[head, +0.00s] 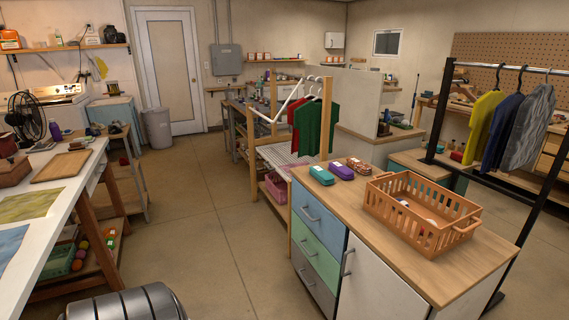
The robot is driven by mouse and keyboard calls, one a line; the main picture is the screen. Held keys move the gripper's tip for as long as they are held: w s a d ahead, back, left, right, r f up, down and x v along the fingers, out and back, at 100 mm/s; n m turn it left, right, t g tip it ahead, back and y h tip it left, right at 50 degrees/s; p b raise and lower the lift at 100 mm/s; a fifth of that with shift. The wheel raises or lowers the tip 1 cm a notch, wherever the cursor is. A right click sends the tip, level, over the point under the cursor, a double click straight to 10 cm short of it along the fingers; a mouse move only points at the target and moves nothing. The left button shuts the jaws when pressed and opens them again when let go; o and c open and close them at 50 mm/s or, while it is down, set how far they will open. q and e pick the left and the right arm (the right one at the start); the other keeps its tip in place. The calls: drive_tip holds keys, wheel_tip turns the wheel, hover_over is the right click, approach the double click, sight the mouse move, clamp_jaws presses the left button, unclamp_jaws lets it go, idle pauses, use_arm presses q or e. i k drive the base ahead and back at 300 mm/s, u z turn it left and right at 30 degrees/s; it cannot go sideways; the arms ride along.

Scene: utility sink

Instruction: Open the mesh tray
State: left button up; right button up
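A pale mesh tray (282,155) lies as a flat shelf on a wooden rack (262,185) in the middle of the head view, beyond the near cabinet. Its surface looks level, and its far right part is hidden behind hanging red and green shirts (318,125). I cannot tell from this distance whether it is open or closed. Neither of my grippers is in the head view.
A wood-topped cabinet (410,262) with drawers and an orange basket (410,222) stands at the near right. A white worktable (75,185) runs along the left. A clothes rack (447,100) stands right. Clear floor (200,220) lies between.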

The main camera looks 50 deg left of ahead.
sight(276, 155)
drive_tip(key=i, duration=0.4)
drive_tip(key=u, duration=2.6)
drive_tip(key=i, duration=2.75)
